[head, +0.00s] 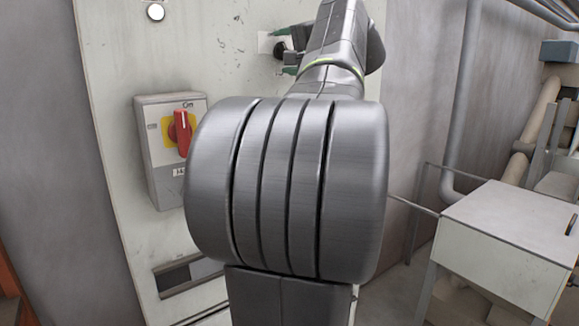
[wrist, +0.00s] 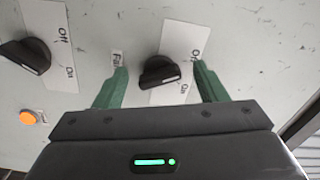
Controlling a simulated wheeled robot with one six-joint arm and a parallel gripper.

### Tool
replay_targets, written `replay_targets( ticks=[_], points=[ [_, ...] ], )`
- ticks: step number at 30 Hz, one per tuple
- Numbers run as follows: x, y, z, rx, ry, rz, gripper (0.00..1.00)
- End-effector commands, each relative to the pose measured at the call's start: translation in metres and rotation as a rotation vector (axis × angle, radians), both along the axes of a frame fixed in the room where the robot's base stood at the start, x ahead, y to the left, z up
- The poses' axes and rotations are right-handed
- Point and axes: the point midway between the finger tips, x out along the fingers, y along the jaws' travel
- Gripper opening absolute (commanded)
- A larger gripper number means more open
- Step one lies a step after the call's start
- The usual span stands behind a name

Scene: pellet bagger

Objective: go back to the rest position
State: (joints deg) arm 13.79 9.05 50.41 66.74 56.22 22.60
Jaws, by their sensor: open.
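My gripper (wrist: 161,70) is open, with one green finger on each side of a black rotary knob (wrist: 157,73) on the pale panel (wrist: 235,30). There is a visible gap between each finger and the knob in the wrist view. In the head view my gripper (head: 284,50) is at the upper part of the panel (head: 110,60), by the same knob (head: 279,48). My arm hides much of the panel there.
A second black knob (wrist: 25,55) and an orange button (wrist: 27,117) are left of the gripper in the wrist view. A grey switch box (head: 160,190) with a red handle (head: 183,133) projects from the panel. A pale box-shaped unit (head: 500,235) and pipes (head: 467,90) stand at right.

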Motion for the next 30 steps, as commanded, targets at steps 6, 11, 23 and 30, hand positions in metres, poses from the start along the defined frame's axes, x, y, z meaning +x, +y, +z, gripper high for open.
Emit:
replay_targets(
  ticks=[6, 11, 23, 30],
  points=[
    [-0.0002, -0.0004, 0.0067, 0.183, 0.133, -0.001, 0.65],
    [-0.0004, -0.0005, 0.0074, 0.307, 0.224, -0.001, 0.65],
    [0.0002, -0.0008, 0.0072, 0.571, 0.414, 0.000, 0.65],
    [0.0003, -0.0009, 0.0049, 0.633, 0.460, 0.001, 0.65]
  ],
)
